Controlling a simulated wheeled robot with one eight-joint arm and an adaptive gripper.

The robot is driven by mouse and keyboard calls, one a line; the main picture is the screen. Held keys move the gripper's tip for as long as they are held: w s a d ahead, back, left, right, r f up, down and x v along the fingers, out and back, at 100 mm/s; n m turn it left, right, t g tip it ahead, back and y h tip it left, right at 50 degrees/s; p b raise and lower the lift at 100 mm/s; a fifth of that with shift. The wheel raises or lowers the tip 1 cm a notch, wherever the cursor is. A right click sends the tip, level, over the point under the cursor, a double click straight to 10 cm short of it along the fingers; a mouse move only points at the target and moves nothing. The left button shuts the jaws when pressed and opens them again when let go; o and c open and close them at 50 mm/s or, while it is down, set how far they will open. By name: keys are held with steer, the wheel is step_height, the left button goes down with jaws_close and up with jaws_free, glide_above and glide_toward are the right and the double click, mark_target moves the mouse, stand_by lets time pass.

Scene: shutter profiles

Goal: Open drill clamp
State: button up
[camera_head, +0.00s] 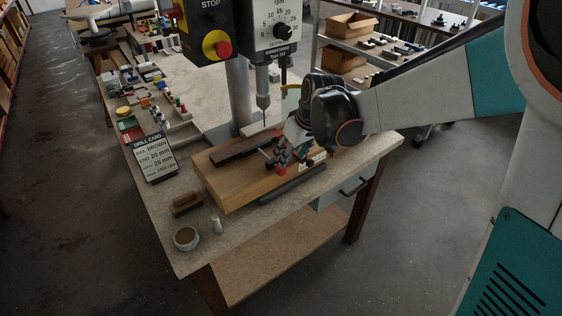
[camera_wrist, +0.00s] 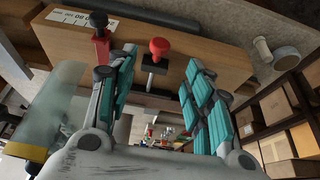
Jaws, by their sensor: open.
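The drill clamp shows in the wrist view as a red knob (camera_wrist: 159,46) on a dark stem, close to a wooden block (camera_wrist: 215,60). A second, darker red part (camera_wrist: 101,45) stands to its left, partly behind a finger. My gripper (camera_wrist: 160,64) is open, its teal fingers on either side of the red knob, with no clear contact. In the head view my gripper (camera_head: 289,150) is low over the right part of the wooden block (camera_head: 232,183), and a red clamp part (camera_head: 281,171) shows at its tips. A dark brown profile (camera_head: 240,149) lies on the block. The clamp's arm is mostly hidden.
The drill press column (camera_head: 239,95) and chuck (camera_head: 263,101) stand just behind the block. A drill card (camera_head: 155,157), a brush (camera_head: 187,204) and a round tin (camera_head: 187,239) are on the bench's left side. A drawer (camera_head: 345,190) is below the right edge.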

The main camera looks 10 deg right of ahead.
mark_target(269, 159)
steer(key=b+x, duration=0.2)
steer(key=x, duration=0.8)
steer(key=shift+w, duration=0.1)
jaws_close()
